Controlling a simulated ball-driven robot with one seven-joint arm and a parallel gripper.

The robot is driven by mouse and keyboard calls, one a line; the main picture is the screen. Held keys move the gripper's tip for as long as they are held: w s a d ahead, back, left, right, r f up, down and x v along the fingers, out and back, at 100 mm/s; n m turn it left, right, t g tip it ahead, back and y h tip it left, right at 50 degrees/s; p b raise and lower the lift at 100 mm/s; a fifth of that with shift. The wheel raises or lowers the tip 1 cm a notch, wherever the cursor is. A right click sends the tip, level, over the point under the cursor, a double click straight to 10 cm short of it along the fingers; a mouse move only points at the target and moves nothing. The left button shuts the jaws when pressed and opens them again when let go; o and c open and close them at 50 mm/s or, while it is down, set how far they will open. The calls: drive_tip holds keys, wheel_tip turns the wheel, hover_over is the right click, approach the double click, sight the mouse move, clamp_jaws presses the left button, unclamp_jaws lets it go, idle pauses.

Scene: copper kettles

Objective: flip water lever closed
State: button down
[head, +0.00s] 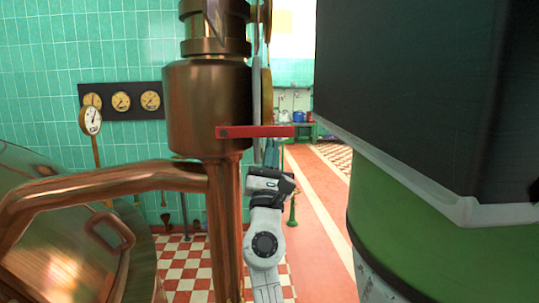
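A red lever (255,131) lies horizontally across the front of a copper cylinder, in the middle of the head view. Its left end is at the cylinder, and its right end sticks out past the cylinder's edge. My gripper (271,150) points up, just below the right half of the lever. The fingertips appear close to the lever's lower edge. I cannot tell whether they touch it. The fingers are seen narrow and edge-on, so their opening does not show.
The copper cylinder (205,105) stands on a vertical pipe, with a bent copper pipe (110,182) going left. A copper kettle (50,245) fills the lower left. A large dark and green body (420,100) blocks the right. A reddish floor lane (315,195) runs back between them.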

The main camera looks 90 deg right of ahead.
drive_tip(key=shift+s+a+r+g, duration=0.1)
drive_tip(key=shift+s+r+g, duration=0.1)
drive_tip(key=shift+r+g, duration=0.15)
idle(0.3)
drive_tip(key=a+f+b, duration=0.7)
drive_tip(key=f+b, duration=0.2)
drive_tip(key=f, duration=0.2)
drive_tip(key=shift+f, duration=0.35)
idle(0.3)
